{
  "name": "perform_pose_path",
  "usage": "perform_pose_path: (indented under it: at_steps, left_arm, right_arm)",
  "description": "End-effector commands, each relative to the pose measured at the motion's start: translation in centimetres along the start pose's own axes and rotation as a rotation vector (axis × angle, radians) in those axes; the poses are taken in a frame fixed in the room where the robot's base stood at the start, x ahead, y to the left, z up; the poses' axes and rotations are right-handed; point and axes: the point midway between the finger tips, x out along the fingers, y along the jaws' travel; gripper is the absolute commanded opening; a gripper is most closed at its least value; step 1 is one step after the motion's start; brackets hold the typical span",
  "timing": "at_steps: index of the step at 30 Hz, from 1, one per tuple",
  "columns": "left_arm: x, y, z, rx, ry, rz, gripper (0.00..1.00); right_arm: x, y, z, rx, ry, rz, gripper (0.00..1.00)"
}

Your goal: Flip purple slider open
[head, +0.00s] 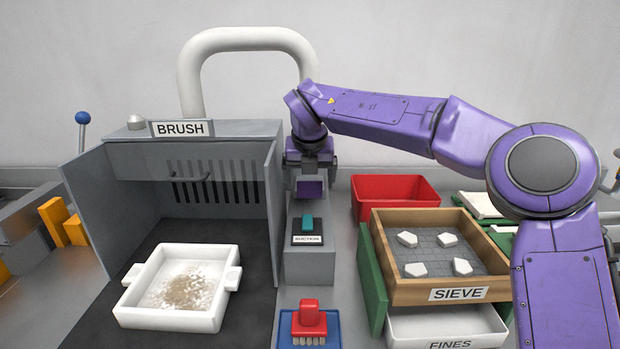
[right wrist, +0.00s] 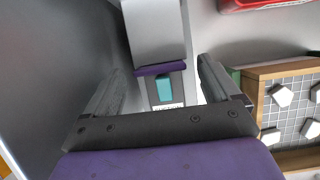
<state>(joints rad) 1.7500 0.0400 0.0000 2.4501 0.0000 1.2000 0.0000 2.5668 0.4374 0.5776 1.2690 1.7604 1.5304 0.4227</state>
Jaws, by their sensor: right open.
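The purple slider (head: 309,188) is a small purple face on the upright grey suction post, above the teal switch (head: 307,224) on the SUCTION plate. My right gripper (head: 309,165) is at the top of this post, pointing down. In the right wrist view the slider (right wrist: 160,69) shows as a purple strip at the edge of a grey block (right wrist: 153,30). The fingers of my right gripper (right wrist: 158,95) are apart, one on each side of the strip; contact cannot be told. The teal switch (right wrist: 164,88) shows just past the strip. My left gripper is not in view.
The BRUSH booth (head: 185,130) stands left of the post, with a white tray of brown powder (head: 135,312) inside. A red brush (head: 309,318) lies in front. A red bin (head: 397,180) and the wooden SIEVE box (head: 385,282) with white pieces stand to the right.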

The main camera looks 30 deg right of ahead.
Motion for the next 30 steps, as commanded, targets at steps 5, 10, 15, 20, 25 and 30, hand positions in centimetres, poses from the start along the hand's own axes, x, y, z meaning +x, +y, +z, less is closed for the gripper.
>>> perform_pose_path:
  at_steps: [5,10,15,20,25,30]
  left_arm:
    - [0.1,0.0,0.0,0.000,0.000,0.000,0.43]
    - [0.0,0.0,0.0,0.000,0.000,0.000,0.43]
    - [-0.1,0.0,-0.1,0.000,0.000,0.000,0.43]
    - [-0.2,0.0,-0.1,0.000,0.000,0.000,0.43]
    - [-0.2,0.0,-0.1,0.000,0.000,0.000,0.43]
    - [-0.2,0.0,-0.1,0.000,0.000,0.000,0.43]
  right_arm:
    - [-2.9,0.1,0.0,0.001,-0.005,0.003,0.89]
    - [-7.2,0.0,0.0,0.001,-0.006,0.002,0.89]
    - [-9.9,0.0,-0.1,0.000,-0.004,0.001,0.89]
    - [-10.6,0.0,-0.1,0.001,-0.001,0.001,0.89]
    - [-10.6,0.0,-0.1,0.000,-0.001,0.001,0.89]
    - [-10.6,0.0,-0.1,0.000,-0.001,0.001,0.89]
